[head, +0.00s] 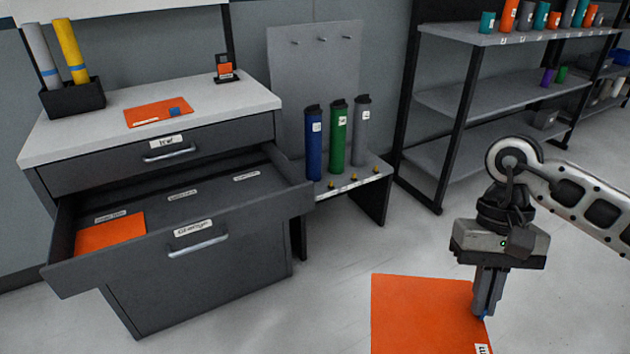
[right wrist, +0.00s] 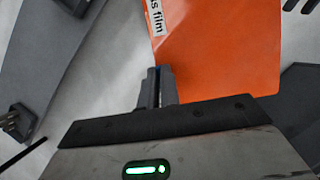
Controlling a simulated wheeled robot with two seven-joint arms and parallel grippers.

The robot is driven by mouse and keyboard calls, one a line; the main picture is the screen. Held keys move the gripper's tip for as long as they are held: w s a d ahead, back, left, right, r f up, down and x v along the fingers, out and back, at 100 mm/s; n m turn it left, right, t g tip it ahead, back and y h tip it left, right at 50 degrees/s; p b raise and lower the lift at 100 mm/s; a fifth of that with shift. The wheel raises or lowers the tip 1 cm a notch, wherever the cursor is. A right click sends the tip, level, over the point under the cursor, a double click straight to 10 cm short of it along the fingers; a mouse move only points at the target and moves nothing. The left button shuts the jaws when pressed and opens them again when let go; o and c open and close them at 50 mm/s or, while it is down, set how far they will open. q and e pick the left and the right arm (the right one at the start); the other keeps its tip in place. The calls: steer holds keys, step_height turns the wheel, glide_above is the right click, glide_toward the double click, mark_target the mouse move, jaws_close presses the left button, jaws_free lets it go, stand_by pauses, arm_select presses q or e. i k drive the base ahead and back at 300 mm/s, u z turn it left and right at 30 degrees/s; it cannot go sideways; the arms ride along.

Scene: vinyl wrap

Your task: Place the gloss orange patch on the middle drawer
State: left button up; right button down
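An orange patch (head: 425,312) with a white label hangs in front of me at the lower right of the head view. In the right wrist view the patch (right wrist: 225,50) shows a label whose visible end reads "s film". My right gripper (head: 484,312) points down with its fingers together on the patch's edge; the fingers also show in the right wrist view (right wrist: 156,88). The middle drawer (head: 185,240) is pulled open. Another orange sheet (head: 112,232) lies in its left section. My left gripper is out of view.
The drawer floor's middle and right sections are bare, with small labels behind. The cabinet top (head: 60,140) holds an orange sheet (head: 158,112) with a blue square. A low stand (head: 350,187) with bottles and a shelf rack (head: 490,97) stand to the right.

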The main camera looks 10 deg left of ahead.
mark_target(246, 190)
steer(key=u, duration=0.2)
steer(key=i, duration=1)
steer(key=u, duration=1.15)
steer(key=i, duration=0.3)
steer(key=u, duration=0.35)
